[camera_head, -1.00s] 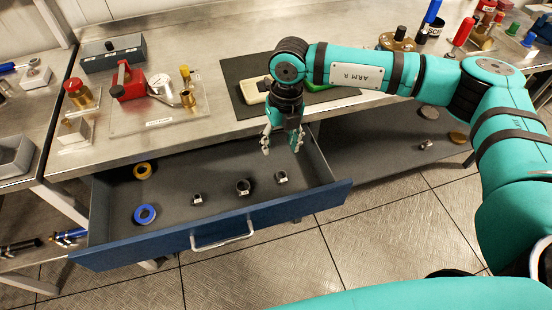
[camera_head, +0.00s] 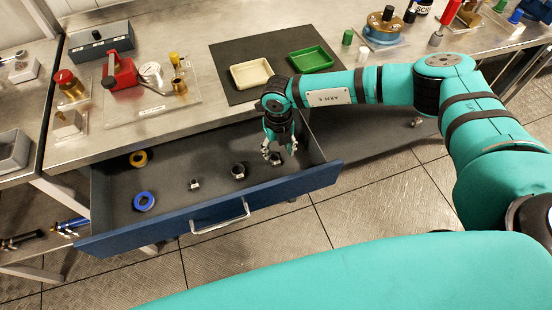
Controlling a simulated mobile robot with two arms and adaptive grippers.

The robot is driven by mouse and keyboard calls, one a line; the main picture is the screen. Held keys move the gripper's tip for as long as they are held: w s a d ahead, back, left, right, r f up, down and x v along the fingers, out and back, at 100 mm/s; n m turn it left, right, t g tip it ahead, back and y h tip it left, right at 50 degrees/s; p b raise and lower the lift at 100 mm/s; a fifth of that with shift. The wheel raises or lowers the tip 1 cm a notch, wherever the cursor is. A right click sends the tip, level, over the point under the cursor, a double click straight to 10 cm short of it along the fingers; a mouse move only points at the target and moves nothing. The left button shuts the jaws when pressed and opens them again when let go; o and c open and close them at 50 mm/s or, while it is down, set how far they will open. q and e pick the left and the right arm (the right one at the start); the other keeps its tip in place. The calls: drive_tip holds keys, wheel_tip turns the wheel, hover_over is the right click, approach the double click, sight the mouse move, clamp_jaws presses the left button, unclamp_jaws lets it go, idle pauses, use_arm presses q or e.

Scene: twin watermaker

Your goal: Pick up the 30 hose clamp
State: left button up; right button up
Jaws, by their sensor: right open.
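Three metal hose clamps lie in a row in the open drawer (camera_head: 165,185). The left clamp (camera_head: 195,184) and the middle clamp (camera_head: 239,170) are in plain view. The right clamp (camera_head: 276,158) is partly hidden by my right gripper (camera_head: 278,154). I cannot read any size on the clamps. My right gripper points down, open, with its fingers at the right clamp; I cannot tell if they touch it. My left gripper is not in view.
The drawer also holds a yellow ring (camera_head: 138,158) and a blue ring (camera_head: 144,201). The blue drawer front (camera_head: 215,212) has a handle. Above, the bench carries a cream tray (camera_head: 251,73), a green tray (camera_head: 310,61) and a red device (camera_head: 119,72).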

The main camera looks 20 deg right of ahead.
sight(277, 161)
drive_tip(key=f, duration=0.3)
drive_tip(key=shift+s+a+f+p, duration=0.15)
drive_tip(key=shift+a+f+p, duration=0.1)
drive_tip(key=shift+f+p, duration=0.1)
drive_tip(key=shift+f, duration=0.25)
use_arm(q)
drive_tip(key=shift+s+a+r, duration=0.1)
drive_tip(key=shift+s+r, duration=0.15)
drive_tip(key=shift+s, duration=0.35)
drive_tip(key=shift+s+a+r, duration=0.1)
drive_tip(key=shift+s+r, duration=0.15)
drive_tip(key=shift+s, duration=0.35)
use_arm(e)
drive_tip(key=shift+c, duration=0.4)
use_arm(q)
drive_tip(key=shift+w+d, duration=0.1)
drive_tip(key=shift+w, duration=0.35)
use_arm(e)
drive_tip(key=c, duration=0.9)
